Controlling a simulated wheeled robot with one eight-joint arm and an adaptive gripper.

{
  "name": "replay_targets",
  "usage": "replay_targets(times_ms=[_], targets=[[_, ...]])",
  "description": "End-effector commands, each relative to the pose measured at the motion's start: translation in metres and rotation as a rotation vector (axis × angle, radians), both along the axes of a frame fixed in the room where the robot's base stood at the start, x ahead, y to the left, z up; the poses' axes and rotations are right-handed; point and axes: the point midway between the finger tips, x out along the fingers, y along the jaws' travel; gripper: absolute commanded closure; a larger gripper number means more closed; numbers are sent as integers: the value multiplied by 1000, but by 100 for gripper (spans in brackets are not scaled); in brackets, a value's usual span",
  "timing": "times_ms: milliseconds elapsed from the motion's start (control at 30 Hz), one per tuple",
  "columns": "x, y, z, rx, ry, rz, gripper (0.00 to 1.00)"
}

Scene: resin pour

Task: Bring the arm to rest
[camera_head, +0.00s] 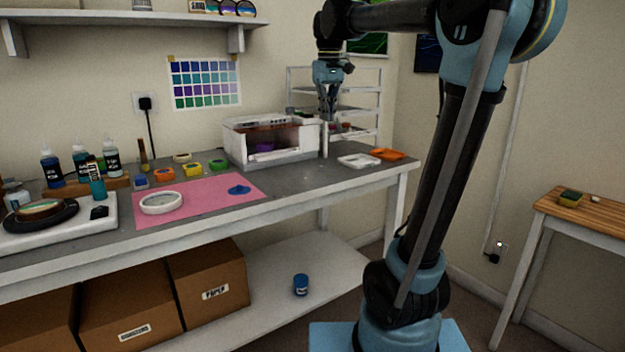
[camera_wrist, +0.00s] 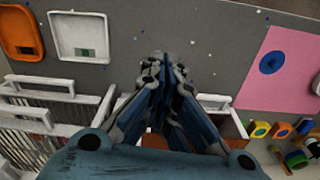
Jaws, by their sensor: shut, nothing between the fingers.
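My gripper (camera_head: 328,112) hangs pointing down at the end of my raised arm, at the back right of the workbench (camera_head: 300,185), close to the white box-shaped machine (camera_head: 270,140) and the white rack (camera_head: 360,105). In the wrist view my gripper (camera_wrist: 163,62) has its fingers together with nothing between them. Below it in that view lies the grey bench top (camera_wrist: 190,35). I cannot tell its exact height above the bench.
A white tray (camera_head: 359,161) and an orange tray (camera_head: 387,154) lie at the bench's right end. A pink mat (camera_head: 205,203) holds a white ring-shaped dish (camera_head: 161,203) and a blue blob (camera_head: 239,190). Bottles (camera_head: 81,165) stand at left. A wooden side table (camera_head: 585,208) is at right.

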Motion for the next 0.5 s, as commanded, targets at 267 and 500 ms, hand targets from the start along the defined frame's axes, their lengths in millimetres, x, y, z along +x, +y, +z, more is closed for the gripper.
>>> replay_targets(times_ms=[267,500], targets=[[-63,-55,-68,12,-36,-115,100],[-119,-92,-137,21,-67,-211,100]])
